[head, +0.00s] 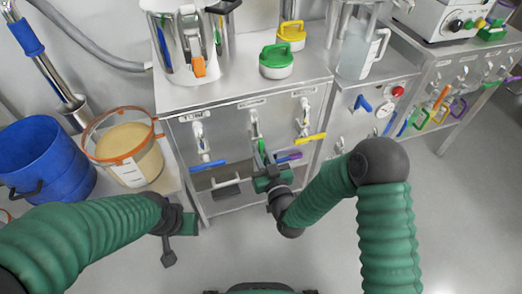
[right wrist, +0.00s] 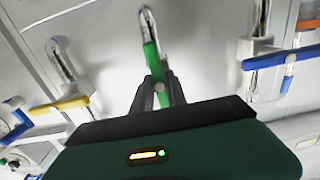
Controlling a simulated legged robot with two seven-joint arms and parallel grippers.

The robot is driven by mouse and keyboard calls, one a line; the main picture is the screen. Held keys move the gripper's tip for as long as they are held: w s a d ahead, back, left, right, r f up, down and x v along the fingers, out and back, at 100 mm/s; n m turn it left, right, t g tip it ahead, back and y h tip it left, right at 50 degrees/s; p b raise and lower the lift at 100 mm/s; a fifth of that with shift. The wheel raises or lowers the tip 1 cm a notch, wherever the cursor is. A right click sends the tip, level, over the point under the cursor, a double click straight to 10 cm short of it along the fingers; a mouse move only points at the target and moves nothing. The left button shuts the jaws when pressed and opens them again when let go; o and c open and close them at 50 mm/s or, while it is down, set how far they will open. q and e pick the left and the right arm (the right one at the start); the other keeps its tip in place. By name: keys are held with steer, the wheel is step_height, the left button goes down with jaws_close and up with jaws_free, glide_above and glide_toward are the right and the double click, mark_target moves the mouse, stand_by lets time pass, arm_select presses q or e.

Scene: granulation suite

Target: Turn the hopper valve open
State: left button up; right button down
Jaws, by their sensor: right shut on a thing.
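A row of metal valve-like fittings with coloured handles is on the front of the steel cabinet (head: 230,103). The green handle (head: 261,147) hangs in the middle, between a blue handle (head: 208,165) and a yellow handle (head: 310,139). My right gripper (head: 264,163) is at the green handle. In the right wrist view, its dark fingers (right wrist: 161,92) are shut on the lower end of the green handle (right wrist: 151,62). Which fitting is the hopper valve cannot be read. My left gripper (head: 180,222) is low at the left, away from the fittings; its jaw state is unclear.
A tub of beige powder (head: 125,145) and a blue drum (head: 42,158) stand at the left. A steel vessel (head: 185,45) and green-lidded pot (head: 277,62) are on the cabinet. Grey floor is open at right.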

steer(key=shift+f, duration=0.15)
stand_by(0.3)
steer(key=c, duration=1.3)
jaws_free()
steer(key=shift+c, duration=0.2)
